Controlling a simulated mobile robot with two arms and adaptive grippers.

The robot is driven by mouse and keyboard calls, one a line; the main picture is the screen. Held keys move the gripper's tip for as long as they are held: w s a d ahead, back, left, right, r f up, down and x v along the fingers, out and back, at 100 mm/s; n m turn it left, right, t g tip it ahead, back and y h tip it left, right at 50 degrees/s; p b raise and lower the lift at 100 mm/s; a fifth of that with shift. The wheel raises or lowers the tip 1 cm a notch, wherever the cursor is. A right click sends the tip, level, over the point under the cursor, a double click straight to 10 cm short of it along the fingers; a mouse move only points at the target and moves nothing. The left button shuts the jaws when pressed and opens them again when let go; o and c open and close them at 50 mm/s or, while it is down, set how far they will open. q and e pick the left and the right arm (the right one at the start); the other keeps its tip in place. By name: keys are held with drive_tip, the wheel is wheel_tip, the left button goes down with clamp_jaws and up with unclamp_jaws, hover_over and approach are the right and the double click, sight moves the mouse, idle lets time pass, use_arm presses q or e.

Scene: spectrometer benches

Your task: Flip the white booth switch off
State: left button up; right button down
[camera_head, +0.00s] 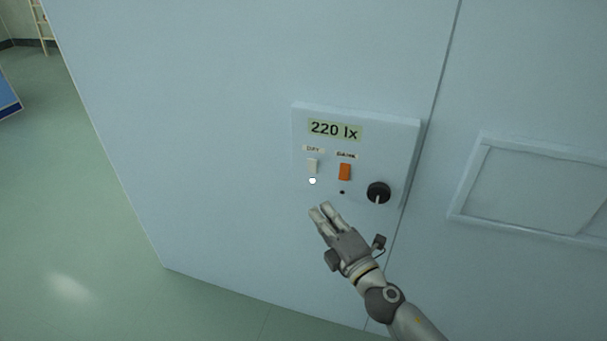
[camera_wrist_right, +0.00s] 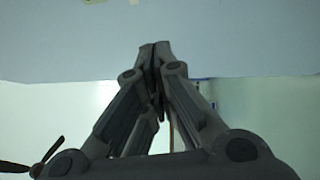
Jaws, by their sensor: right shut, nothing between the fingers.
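The white booth switch (camera_head: 312,166) is a small rocker under a "DAY" label on a control panel (camera_head: 360,127) fixed to the pale blue booth wall. A lit white lamp (camera_head: 312,181) shows just below it. My right gripper (camera_head: 321,211) is shut and empty, below the switch and lamp and apart from the switch in the picture. In the right wrist view its fingertips (camera_wrist_right: 154,48) meet in front of the pale blue wall; the switch is not visible there. My left gripper is not in view.
An orange switch (camera_head: 344,172) sits right of the white one, with a dark unlit spot (camera_head: 342,192) below it. A black knob (camera_head: 378,192) is at the panel's lower right. The display (camera_head: 335,130) reads "220 lx". A framed panel (camera_head: 540,185) is farther right.

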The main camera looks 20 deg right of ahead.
drive_tip(key=p, duration=0.2)
approach(308, 170)
drive_tip(key=w+a+r, duration=0.3)
drive_tip(key=a, duration=0.3)
drive_tip(key=shift+w+d+r, duration=0.1)
drive_tip(key=shift+w+d, duration=1.25)
drive_tip(key=p, duration=0.1)
drive_tip(key=r+p, duration=0.1)
drive_tip(key=shift+w+d+m+g+p, duration=0.15)
drive_tip(key=shift+w+m+g+p, duration=0.05)
drive_tip(key=shift+m+g+p, duration=0.1)
drive_tip(key=shift+f, duration=0.35)
